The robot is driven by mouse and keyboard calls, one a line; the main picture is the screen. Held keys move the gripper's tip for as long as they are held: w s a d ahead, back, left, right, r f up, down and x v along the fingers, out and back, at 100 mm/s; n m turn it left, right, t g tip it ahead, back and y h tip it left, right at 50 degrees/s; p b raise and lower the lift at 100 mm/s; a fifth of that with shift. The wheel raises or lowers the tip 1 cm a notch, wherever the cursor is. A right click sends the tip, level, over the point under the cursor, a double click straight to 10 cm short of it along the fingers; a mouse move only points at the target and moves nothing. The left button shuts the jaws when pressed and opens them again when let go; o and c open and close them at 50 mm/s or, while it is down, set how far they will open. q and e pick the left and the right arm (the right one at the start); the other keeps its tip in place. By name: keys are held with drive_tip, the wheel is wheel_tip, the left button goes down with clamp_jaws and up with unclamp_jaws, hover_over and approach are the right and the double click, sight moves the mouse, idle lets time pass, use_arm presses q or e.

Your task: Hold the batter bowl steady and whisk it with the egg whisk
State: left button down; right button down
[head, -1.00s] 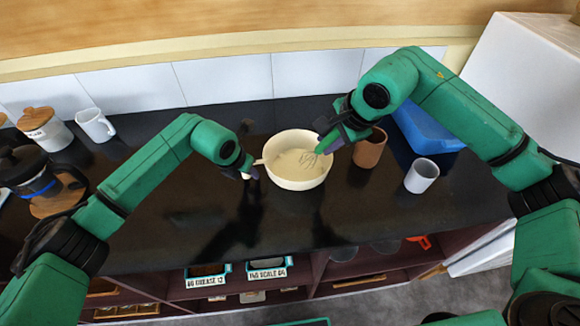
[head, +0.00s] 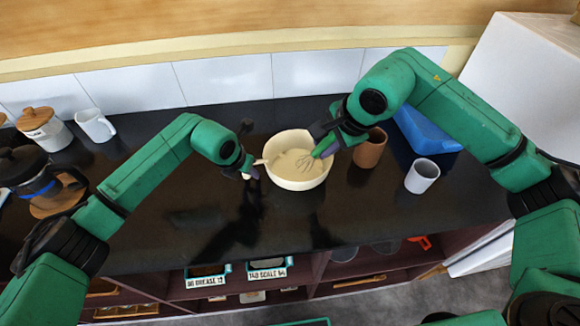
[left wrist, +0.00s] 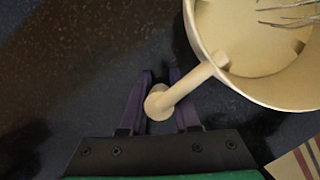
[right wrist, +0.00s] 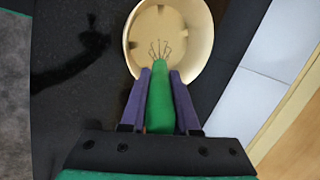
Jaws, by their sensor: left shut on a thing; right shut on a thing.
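The cream batter bowl (head: 298,178) stands on the dark counter, with pale batter inside. Its side handle (left wrist: 187,85) points toward my left gripper (head: 252,172). In the left wrist view my left gripper (left wrist: 160,100) is shut on the handle's round end. The egg whisk has a green handle (right wrist: 160,95) and thin wire loops (head: 304,161). My right gripper (head: 322,150) is shut on that handle, which also shows between the fingers of the right gripper in the right wrist view (right wrist: 160,75). The whisk's wires are inside the bowl, tilted; how deep they reach into the batter is hard to tell.
A brown cup (head: 370,148) stands close to the bowl's right, near my right gripper. A white cup (head: 422,176) and a blue box (head: 425,130) are further right. A coffee press (head: 38,178), a lidded jar (head: 45,128) and a white mug (head: 95,125) stand at the left. The front counter is clear.

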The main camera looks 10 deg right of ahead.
drive_tip(key=shift+a, duration=0.8)
wheel_tip(320, 180, up, 9)
idle(0.9)
wheel_tip(320, 180, up, 4)
drive_tip(key=shift+f, duration=0.1)
idle(0.4)
